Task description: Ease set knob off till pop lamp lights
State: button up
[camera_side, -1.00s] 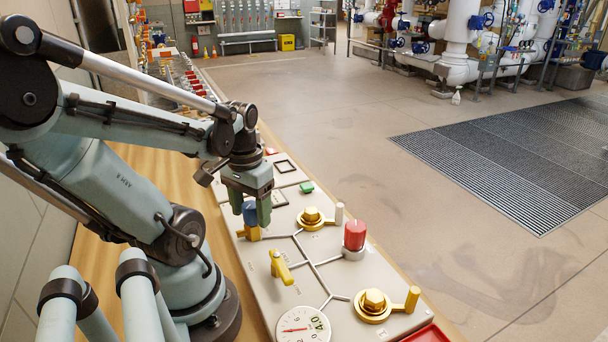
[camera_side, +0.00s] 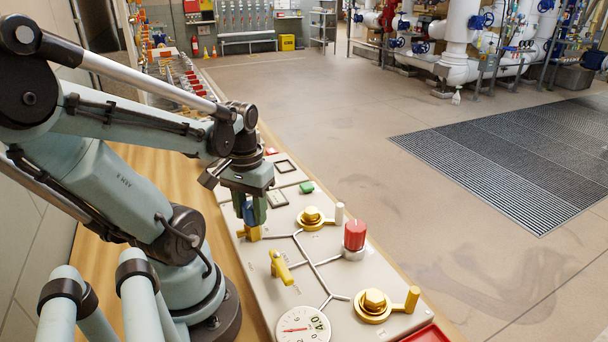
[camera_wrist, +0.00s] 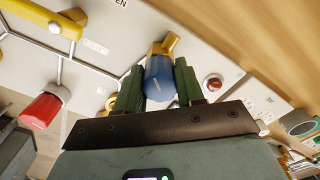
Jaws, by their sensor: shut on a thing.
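My gripper (camera_side: 249,216) is shut on a blue knob (camera_wrist: 159,80), which sits on a yellow body at the panel's left edge. In the wrist view the green fingers stand on either side of the knob, and the yellow body (camera_wrist: 168,46) shows beyond it. A small red round dome (camera_wrist: 213,82) is near the knob in the wrist view. I cannot tell which piece is the pop lamp, or whether it is lit.
The pale panel (camera_side: 262,292) also carries a red knob (camera_side: 355,236), a yellow lever (camera_side: 281,267), two gold valves with handles (camera_side: 373,304) and a green button (camera_side: 306,187). A red tray (camera_side: 428,334) is at the near end. The floor to the right is open.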

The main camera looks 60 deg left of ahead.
aim_at(250, 205)
jog(key=o, duration=1)
jog(key=shift+o, duration=0.2)
jog(key=shift+r, duration=0.15)
notch_tip(250, 205, up, 12)
dwell(0.4)
